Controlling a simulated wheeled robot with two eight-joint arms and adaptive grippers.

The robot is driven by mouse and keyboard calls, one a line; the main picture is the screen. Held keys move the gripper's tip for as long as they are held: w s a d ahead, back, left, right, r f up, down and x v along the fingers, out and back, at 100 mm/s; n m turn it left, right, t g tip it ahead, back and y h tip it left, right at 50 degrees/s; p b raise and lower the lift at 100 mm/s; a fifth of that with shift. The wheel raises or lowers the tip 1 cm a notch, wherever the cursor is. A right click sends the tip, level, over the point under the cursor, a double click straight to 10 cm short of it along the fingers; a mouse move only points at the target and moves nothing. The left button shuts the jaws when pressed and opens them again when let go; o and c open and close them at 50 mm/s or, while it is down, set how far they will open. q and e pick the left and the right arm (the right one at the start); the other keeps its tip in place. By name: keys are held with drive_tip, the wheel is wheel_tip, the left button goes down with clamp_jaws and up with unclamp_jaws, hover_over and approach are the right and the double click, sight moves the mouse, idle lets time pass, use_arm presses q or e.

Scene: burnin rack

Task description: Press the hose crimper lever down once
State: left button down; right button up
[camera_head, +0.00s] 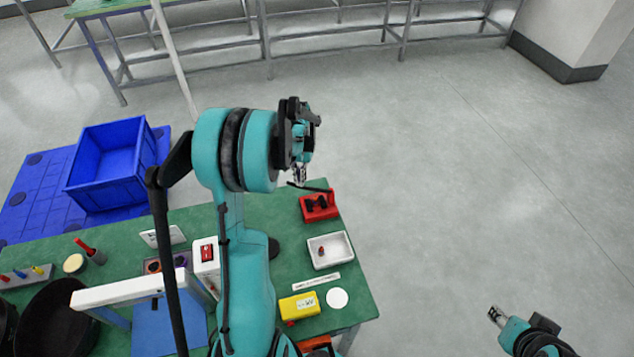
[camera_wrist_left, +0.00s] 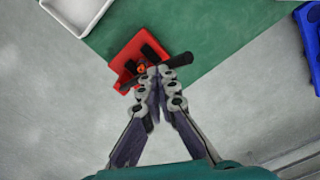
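The hose crimper is a red block (camera_head: 320,208) with black parts, near the far right corner of the green table. Its black lever (camera_head: 316,189) extends across its top, and it also shows in the left wrist view (camera_wrist_left: 180,60). My left gripper (camera_head: 299,182) points down beside the lever's left end. In the left wrist view its fingertips (camera_wrist_left: 157,72) meet with nothing seen between them and overlap the lever; I cannot tell whether they touch it. The red block (camera_wrist_left: 128,56) is partly hidden there. My right gripper (camera_head: 496,314) is low at the right, over the floor, away from the crimper.
A white tray (camera_head: 340,238) with a small red item stands just in front of the crimper. A yellow box (camera_head: 300,306) and a white disc (camera_head: 337,298) lie nearer. A blue crate (camera_head: 80,180) is at the left. Floor right of the table is clear.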

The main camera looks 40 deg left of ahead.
use_arm(q)
drive_tip(key=shift+f, duration=0.15)
drive_tip(key=shift+s+a+f+b, duration=0.25)
drive_tip(key=shift+s+f+b, duration=0.05)
drive_tip(key=shift+f+b, duration=0.2)
drive_tip(key=shift+s+a+f+b, duration=0.2)
drive_tip(key=shift+s+f+b, duration=0.1)
drive_tip(key=shift+f+b, duration=0.2)
drive_tip(key=shift+s+a+f+b, duration=0.15)
drive_tip(key=shift+s+f+b, duration=0.05)
drive_tip(key=shift+f+b, duration=0.4)
drive_tip(key=shift+s+a+f+b, duration=0.15)
drive_tip(key=shift+f+b, duration=0.2)
drive_tip(key=shift+f, duration=0.3)
wheel_tip(320, 180, up, 16)
drive_tip(key=p, duration=1)
drive_tip(key=shift+p, duration=0.35)
idle(0.3)
